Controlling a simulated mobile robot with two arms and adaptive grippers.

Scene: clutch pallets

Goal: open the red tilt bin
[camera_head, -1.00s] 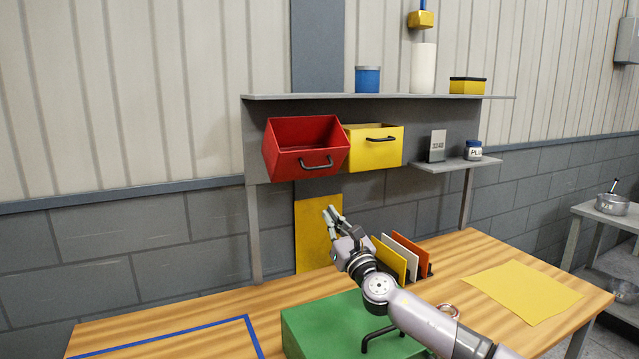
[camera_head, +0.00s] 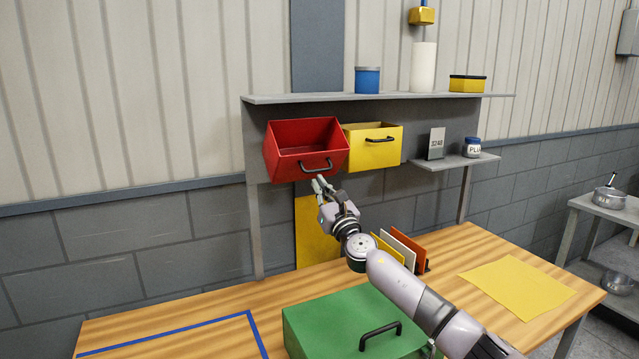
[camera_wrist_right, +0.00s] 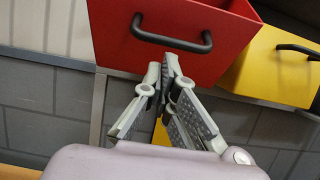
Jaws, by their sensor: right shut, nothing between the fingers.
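The red tilt bin (camera_head: 305,166) hangs under the shelf at the left, tipped forward with its open top and inside showing. Its black handle (camera_head: 315,166) is on the front face. My right gripper (camera_head: 320,181) is just below the bin's front and handle, with its fingers pointing up. In the right wrist view the bin (camera_wrist_right: 185,62) and its handle (camera_wrist_right: 170,38) are straight ahead, and the fingertips (camera_wrist_right: 168,62) are closed together close under the handle, holding nothing. I cannot tell whether they touch the bin. My left gripper is not in view.
A yellow bin (camera_head: 373,157) hangs right beside the red one. Below stand upright coloured panels (camera_head: 400,247) and a green box (camera_head: 340,335) with a black handle. A small side shelf (camera_head: 455,160) holds a card and a jar. The left of the table is clear.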

